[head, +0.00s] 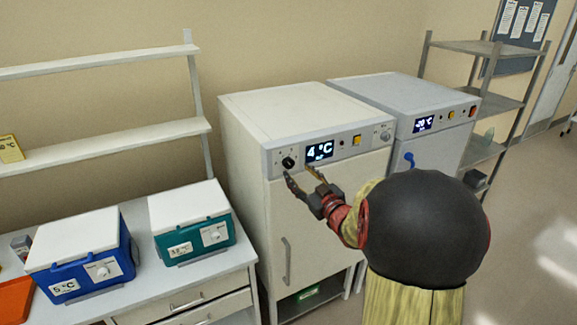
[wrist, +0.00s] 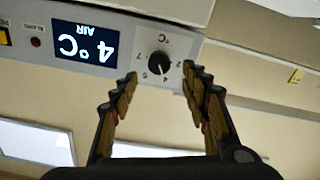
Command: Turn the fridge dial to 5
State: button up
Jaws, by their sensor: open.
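The fridge dial (head: 288,162) is a small black round knob at the left end of the grey control panel of the white fridge (head: 325,210). In the wrist view, which is upside down, the dial (wrist: 159,63) sits on a pale numbered plate; its exact pointer setting is too small to read surely. The fridge display (head: 319,150) reads 4 °C; it also shows in the wrist view (wrist: 84,41) with "AIR" under it. My gripper (head: 298,174) is open and empty just in front of the dial. In the wrist view its fingertips (wrist: 160,75) stand either side of the dial, apart from it.
A grey freezer (head: 410,92) showing -20 °C stands at the right. A bench at the left holds a blue cool box (head: 85,262) and a teal one (head: 190,222). A yellow switch (head: 357,140) sits right of the display. Open floor lies at the right.

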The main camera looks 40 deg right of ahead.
aim_at(290, 164)
jog(key=x, duration=0.6)
jog(key=shift+w+d, duration=0.2)
jog(key=shift+w, duration=0.1)
jog(key=shift+c, duration=0.8)
jog(key=c, duration=1)
